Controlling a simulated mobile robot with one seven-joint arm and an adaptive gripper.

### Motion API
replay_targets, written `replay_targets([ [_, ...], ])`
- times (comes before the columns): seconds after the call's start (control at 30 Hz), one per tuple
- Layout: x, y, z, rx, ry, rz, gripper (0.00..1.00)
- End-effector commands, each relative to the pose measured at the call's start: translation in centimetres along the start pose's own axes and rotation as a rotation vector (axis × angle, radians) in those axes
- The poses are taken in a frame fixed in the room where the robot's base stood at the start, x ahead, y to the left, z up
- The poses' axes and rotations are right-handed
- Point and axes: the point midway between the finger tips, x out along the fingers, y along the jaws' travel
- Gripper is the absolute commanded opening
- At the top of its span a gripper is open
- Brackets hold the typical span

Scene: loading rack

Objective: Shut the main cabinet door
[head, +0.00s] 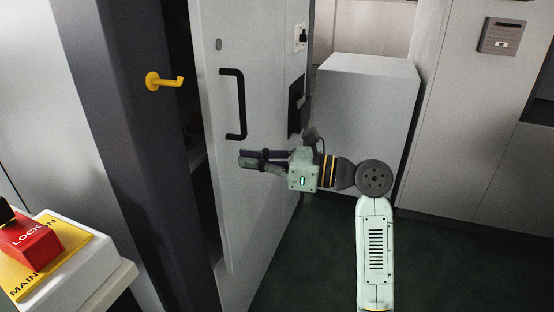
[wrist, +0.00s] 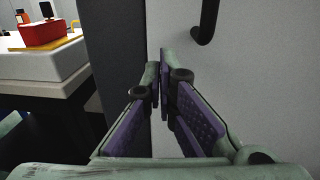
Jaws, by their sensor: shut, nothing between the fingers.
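The main cabinet door (head: 240,185) is a tall pale grey panel with a black bar handle (head: 241,104). It stands partly open, with a dark gap between its left edge and the dark cabinet frame (head: 135,150). My gripper (head: 243,160) is shut and empty, in front of the door below the handle. In the wrist view the fingertips (wrist: 158,72) meet in front of the door's face (wrist: 245,75), near its left edge. The lower end of the handle (wrist: 207,25) shows above them. I cannot tell whether the fingers touch the door.
A yellow hook (head: 163,82) sticks out from the frame beside the gap. A red lock switch (head: 30,238) on a yellow plate sits on a white box at the lower left. A grey cabinet (head: 365,115) stands behind my arm. Dark green floor lies open at the lower right.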

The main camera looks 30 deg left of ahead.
Motion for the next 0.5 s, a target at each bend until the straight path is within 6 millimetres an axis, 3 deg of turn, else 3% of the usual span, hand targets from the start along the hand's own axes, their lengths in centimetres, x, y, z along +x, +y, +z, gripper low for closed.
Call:
replay_targets([
  [0.2, 3.0, 0.0, 0.1, 0.000, 0.000, 0.001, 0.00],
  [0.5, 4.0, 0.0, -0.1, 0.000, 0.001, -0.001, 0.00],
])
